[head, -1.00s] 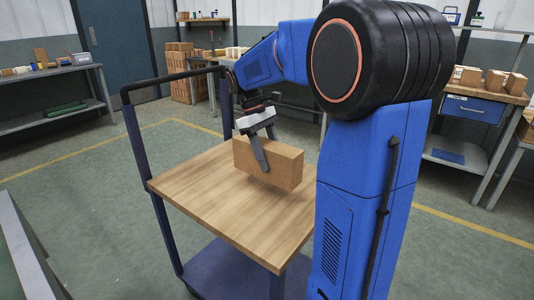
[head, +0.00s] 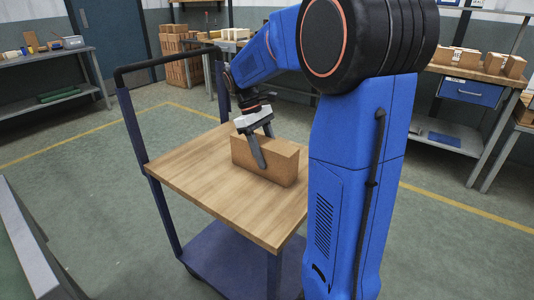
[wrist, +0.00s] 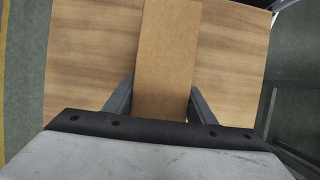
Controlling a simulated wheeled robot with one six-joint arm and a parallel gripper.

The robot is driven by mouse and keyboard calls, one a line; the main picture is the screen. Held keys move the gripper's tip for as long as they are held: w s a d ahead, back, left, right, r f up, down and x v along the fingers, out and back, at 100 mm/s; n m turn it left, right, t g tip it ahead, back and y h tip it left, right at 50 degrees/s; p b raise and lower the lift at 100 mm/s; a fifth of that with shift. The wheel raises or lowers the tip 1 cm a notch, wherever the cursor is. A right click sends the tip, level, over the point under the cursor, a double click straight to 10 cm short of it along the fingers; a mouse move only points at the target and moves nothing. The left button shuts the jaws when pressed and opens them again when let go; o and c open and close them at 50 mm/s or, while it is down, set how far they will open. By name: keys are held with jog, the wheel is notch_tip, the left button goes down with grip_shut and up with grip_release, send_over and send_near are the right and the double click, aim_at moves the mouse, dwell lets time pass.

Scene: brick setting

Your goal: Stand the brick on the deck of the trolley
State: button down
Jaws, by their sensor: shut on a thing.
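The brick (head: 280,163) is a plain brown block, standing on its long narrow side at the wooden deck of the trolley (head: 220,203). My gripper (head: 262,150) is over it with a finger on each broad face, shut on it. In the wrist view the brick (wrist: 166,60) runs between the two fingers (wrist: 155,98), with bare deck (wrist: 225,60) on both sides. The brick's lower edge looks at or very near the deck; I cannot tell whether it fully rests there. The far finger is mostly hidden behind the brick in the head view.
The trolley's dark push handle (head: 165,65) rises at the back left of the deck. The deck's front left part is clear. A bench with boxes (head: 465,58) stands at the right, and a shelf bench (head: 45,55) at the far left.

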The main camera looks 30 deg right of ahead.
jog(key=c, duration=0.8)
grip_release()
jog(key=shift+f, duration=0.1)
jog(key=v, duration=1.1)
jog(key=shift+r, duration=0.6)
jog(key=s+a+f+m+t, duration=0.1)
jog(key=s+a+f+t, duration=0.2)
jog(key=s, duration=0.5)
jog(key=s+a+f+m+t+y, duration=0.1)
jog(key=s+a+f+t, duration=0.2)
jog(key=s, duration=0.5)
jog(key=s+a+f+m+t, duration=0.1)
jog(key=s+a+f+t, duration=0.2)
jog(key=s+a+f, duration=0.2)
jog(key=shift+s+a+f+m+y, duration=0.1)
jog(key=shift+s+f+m+y, duration=0.1)
jog(key=shift+s, duration=0.65)
jog(key=shift+s+a+f+m+y, duration=0.1)
jog(key=shift+s+m, duration=0.1)
jog(key=shift+s, duration=0.65)
jog(key=shift+s+f, duration=0.2)
jog(key=shift+f, duration=0.15)
